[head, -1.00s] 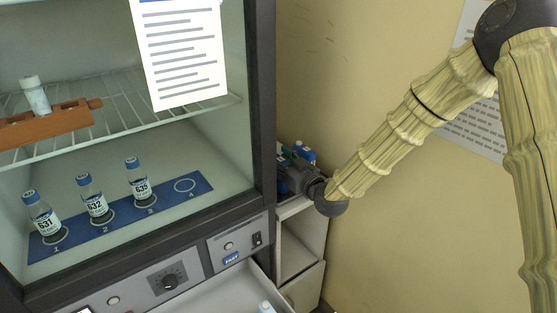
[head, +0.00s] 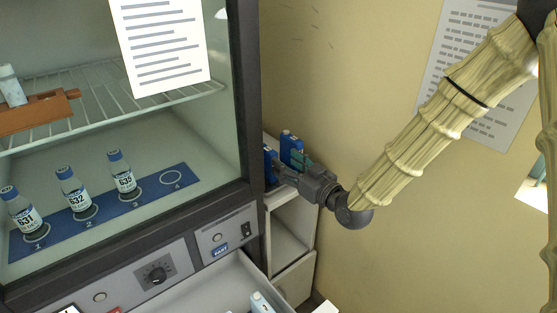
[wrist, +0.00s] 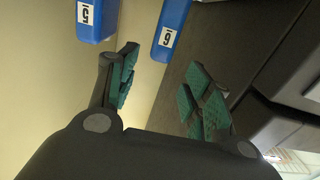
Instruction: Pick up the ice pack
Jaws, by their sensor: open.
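Two blue ice packs stand on a white cabinet between the incubator and the wall. One (head: 291,146) is nearer the wall, the other (head: 269,166) nearer the incubator and partly covered by my gripper. In the wrist view one pack (wrist: 97,20) at upper left has a white label like a 5. The other pack (wrist: 172,25), at top centre, has a label like a 6 or 9. My gripper (wrist: 165,92) is open and empty, its green-padded fingers spread below this second pack in the picture. My gripper (head: 284,168) also shows beside the packs in the head view.
The incubator (head: 249,100) stands close on the left, with several labelled bottles and a wire shelf inside. Its open drawer (head: 215,289) juts out below. The yellow wall (head: 330,80) rises behind the cabinet (head: 290,235).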

